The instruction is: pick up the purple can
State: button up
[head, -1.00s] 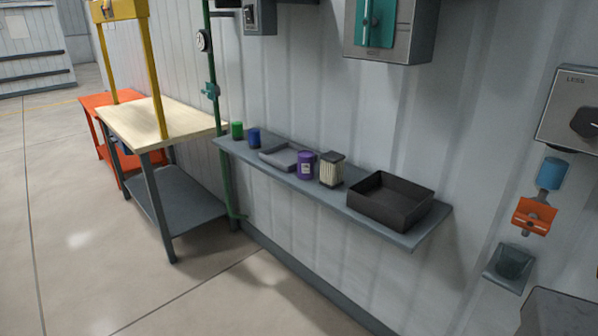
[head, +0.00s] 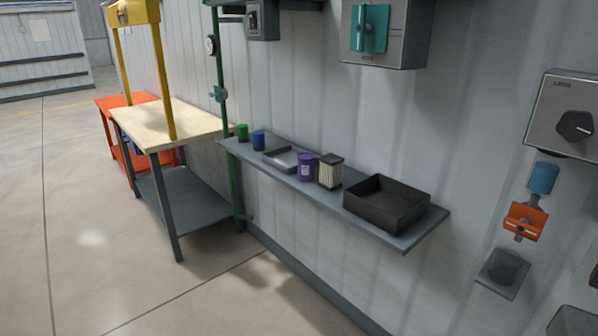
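The purple can (head: 306,167) stands upright on the grey wall shelf (head: 411,238), near the shelf's middle. It has a pale label on its front. A dark-topped container with pale ribbed sides (head: 330,172) stands just to its right. A shallow grey tray (head: 284,158) lies just to its left. My gripper is not in view.
A black open bin (head: 386,203) sits at the shelf's right end; blue (head: 258,140) and green (head: 242,132) cans stand at its left end. A wood-topped workbench (head: 180,122) stands left, beside a green pipe (head: 223,110). The floor in front is clear.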

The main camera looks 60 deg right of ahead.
aim_at(305, 159)
jog(key=z, duration=0.1)
jog(key=i, duration=0.95)
jog(key=u, duration=0.05)
